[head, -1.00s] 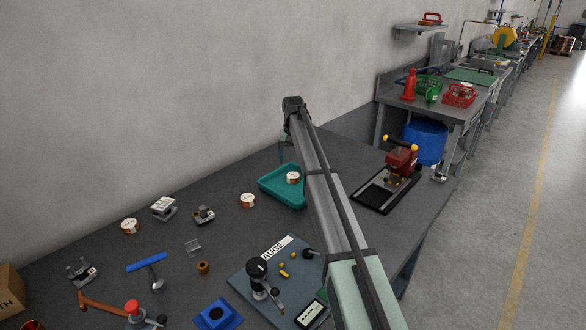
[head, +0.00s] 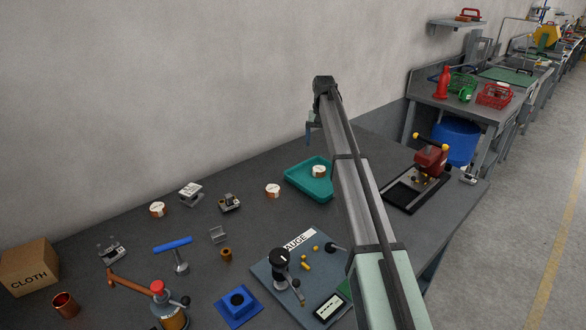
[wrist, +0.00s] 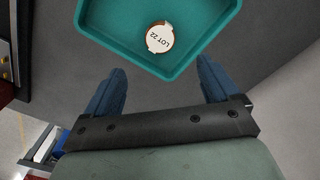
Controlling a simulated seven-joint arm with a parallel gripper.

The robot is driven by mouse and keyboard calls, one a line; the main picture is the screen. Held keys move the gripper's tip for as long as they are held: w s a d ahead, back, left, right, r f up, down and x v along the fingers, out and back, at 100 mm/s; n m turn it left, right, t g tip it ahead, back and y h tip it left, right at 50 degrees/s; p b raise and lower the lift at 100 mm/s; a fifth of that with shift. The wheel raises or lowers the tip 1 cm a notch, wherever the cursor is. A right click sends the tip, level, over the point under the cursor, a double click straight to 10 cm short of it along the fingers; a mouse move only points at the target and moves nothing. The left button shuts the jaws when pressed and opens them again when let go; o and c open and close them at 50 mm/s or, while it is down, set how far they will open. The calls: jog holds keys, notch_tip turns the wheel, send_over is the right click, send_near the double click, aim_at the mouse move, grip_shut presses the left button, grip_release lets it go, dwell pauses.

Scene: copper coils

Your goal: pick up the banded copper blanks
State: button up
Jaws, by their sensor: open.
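Three short copper blanks with white labelled tops show in the head view. One blank (head: 158,209) is at the left of the bench, and another (head: 273,190) is left of the teal tray (head: 296,189). A third blank (head: 319,172) lies inside the tray. In the wrist view, the blank in the tray (wrist: 159,38) reads "LOT 22" and the tray's near wall (wrist: 146,69) shows. My gripper (wrist: 161,74) is open and empty, its blue fingers apart, short of the tray's near edge in that view. In the head view, only part of one finger (head: 309,132) shows.
A gauge board (head: 272,275) with a dial stand and a blue block (head: 238,305) are at the front. A red press (head: 431,160) stands on a black tray to the right. A blue-handled tool (head: 173,244), a copper cup (head: 65,304) and a cloth box (head: 28,267) are at left.

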jog(key=s+a+r+n, duration=0.1)
jog(key=s+a, duration=0.2)
jog(key=a, duration=0.7)
jog(key=m, duration=2.1)
send_over(273, 188)
jog(key=f, duration=0.8)
jog(key=shift+w+a, duration=0.1)
jog(key=shift+w, duration=0.2)
jog(key=shift+s+f, duration=0.15)
jog(key=shift+f, duration=1.15)
jog(key=shift+s+f, duration=0.15)
jog(key=shift+f, duration=1.15)
jog(key=c, duration=1.3)
